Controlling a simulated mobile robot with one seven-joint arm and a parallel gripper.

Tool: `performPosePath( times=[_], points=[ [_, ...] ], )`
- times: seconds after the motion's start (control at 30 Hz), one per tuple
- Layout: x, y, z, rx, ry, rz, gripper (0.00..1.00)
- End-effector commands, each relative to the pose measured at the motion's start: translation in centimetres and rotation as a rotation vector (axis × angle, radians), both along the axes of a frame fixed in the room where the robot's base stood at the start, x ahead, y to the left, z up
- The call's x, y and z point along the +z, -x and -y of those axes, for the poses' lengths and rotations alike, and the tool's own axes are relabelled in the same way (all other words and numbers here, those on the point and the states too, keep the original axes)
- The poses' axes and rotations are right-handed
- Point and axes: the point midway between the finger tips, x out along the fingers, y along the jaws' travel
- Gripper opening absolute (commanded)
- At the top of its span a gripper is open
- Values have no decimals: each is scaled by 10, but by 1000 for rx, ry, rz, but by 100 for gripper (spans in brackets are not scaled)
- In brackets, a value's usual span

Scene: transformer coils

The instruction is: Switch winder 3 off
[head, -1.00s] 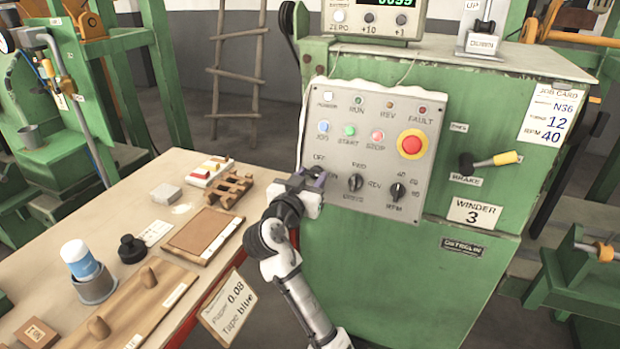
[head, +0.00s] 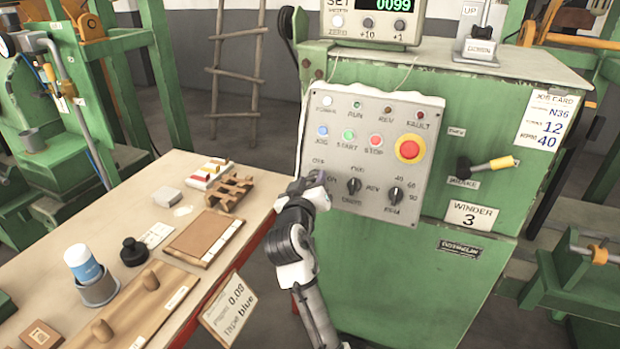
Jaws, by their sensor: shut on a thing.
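Winder 3 is the green cabinet, marked by its label (head: 472,215). Its grey control panel (head: 350,215) faces me. My gripper (head: 318,178) is at the panel's lower left, shut on the OFF/ON switch knob. My gripper hides that knob, so its pointer cannot be read. Part of the OFF and ON lettering shows beside it. The FWD/REV knob (head: 354,186) and the RPM knob (head: 395,195) are to the right. Above are the POWER lamp (head: 327,101), the RUN lamp (head: 357,105) and the red emergency stop (head: 409,149).
A brake lever (head: 490,164) with a yellow grip sticks out right of the panel. The counter (head: 375,20) on top reads 0099.

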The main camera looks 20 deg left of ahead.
Motion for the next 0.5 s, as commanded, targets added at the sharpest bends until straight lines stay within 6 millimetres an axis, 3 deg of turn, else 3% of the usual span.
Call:
performPosePath(
  times=[0.5],
  points=[
    [6, -1, 3, 184, 453, -17, 15]
  ],
)
